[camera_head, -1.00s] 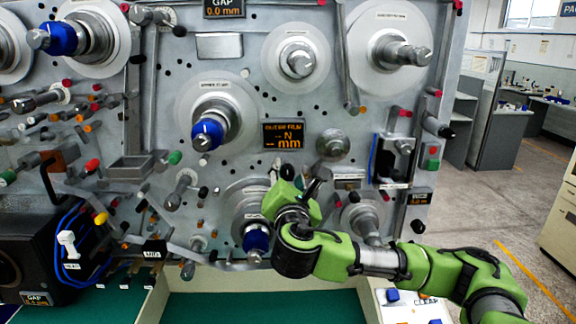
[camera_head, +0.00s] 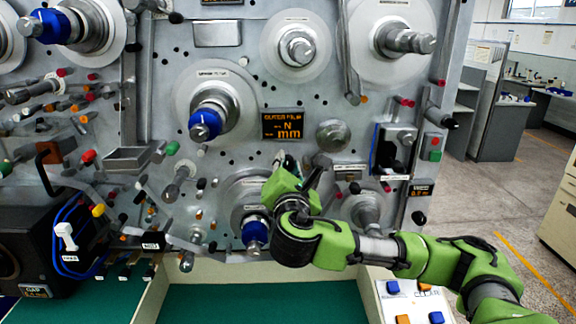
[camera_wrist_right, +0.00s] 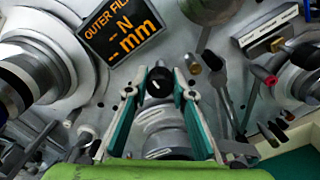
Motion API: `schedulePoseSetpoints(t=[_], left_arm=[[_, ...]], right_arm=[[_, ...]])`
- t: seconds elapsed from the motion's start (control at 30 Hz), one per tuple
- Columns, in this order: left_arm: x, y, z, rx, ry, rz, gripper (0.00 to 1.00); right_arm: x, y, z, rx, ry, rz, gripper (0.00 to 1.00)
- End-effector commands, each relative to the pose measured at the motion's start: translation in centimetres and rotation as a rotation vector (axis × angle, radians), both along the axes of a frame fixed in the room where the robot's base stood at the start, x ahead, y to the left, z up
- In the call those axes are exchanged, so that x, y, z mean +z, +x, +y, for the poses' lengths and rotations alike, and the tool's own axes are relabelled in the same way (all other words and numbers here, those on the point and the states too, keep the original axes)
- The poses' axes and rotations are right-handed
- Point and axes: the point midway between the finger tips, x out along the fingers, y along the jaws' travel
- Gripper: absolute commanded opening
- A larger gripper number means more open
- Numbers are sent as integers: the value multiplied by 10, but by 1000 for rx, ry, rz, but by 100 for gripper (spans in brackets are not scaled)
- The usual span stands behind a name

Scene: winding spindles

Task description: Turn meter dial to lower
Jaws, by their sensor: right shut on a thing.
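A small dark round knob (camera_wrist_right: 158,84), which looks like the meter dial, sits on the grey panel just below the "OUTER FILM" display (camera_wrist_right: 122,30). My right gripper (camera_wrist_right: 163,88) has its green and pale fingers on either side of this knob and is shut on it. The display (camera_head: 283,124) also shows in the head view, with orange "N" and "mm" text. There my right gripper (camera_head: 286,162) reaches the panel just under the display, and its green body hides most of the knob. The knob's marking cannot be read. My left gripper is in neither view.
A blue-ended spindle (camera_head: 205,122) stands out left of the display, and another blue-ended one (camera_head: 255,232) is close to my right wrist. A grey round boss (camera_head: 333,135) is right of the display. A box with buttons (camera_head: 410,300) stands below my right arm.

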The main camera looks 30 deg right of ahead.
Motion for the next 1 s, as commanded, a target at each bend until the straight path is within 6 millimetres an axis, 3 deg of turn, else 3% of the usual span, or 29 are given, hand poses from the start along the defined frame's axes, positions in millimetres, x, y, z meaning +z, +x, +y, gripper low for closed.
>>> schedulePoseSetpoints(t=[0.27, 1.0], left_arm=[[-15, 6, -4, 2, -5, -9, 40], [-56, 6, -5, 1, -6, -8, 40]], right_arm=[[-2, 0, -1, -1, 129, -82, 1], [-1, 0, -2, 1, 722, -451, 1]])
